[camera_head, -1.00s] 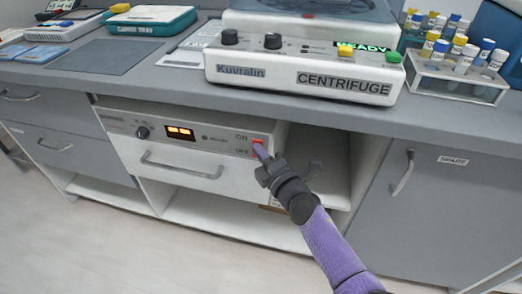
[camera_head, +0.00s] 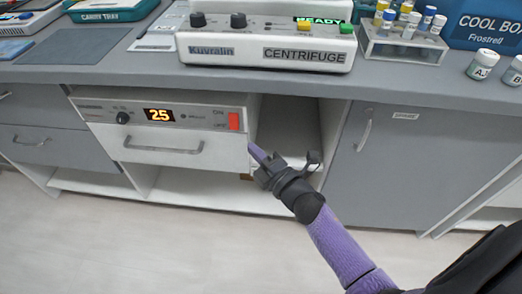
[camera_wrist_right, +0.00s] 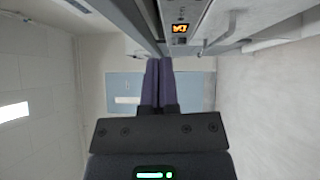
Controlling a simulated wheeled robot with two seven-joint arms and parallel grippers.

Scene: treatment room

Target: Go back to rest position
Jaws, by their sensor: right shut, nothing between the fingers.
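My right gripper (camera_head: 254,152) is in the head view, in front of the drawer unit below the counter. Its purple fingers are shut with nothing between them. They also show shut in the right wrist view (camera_wrist_right: 158,82). The fingertips are just below and right of the red switch (camera_head: 234,121) on the unit's panel, apart from it as far as I can tell. The unit's display (camera_head: 159,115) is lit and reads about 25. My left gripper is not in view.
The grey counter (camera_head: 400,85) runs above the gripper, with a centrifuge (camera_head: 265,48), a tube rack (camera_head: 400,48) and small jars (camera_head: 482,65) on it. An open shelf is behind the gripper. A cupboard door (camera_head: 390,150) with a handle is to the right. The floor (camera_head: 150,245) in front is clear.

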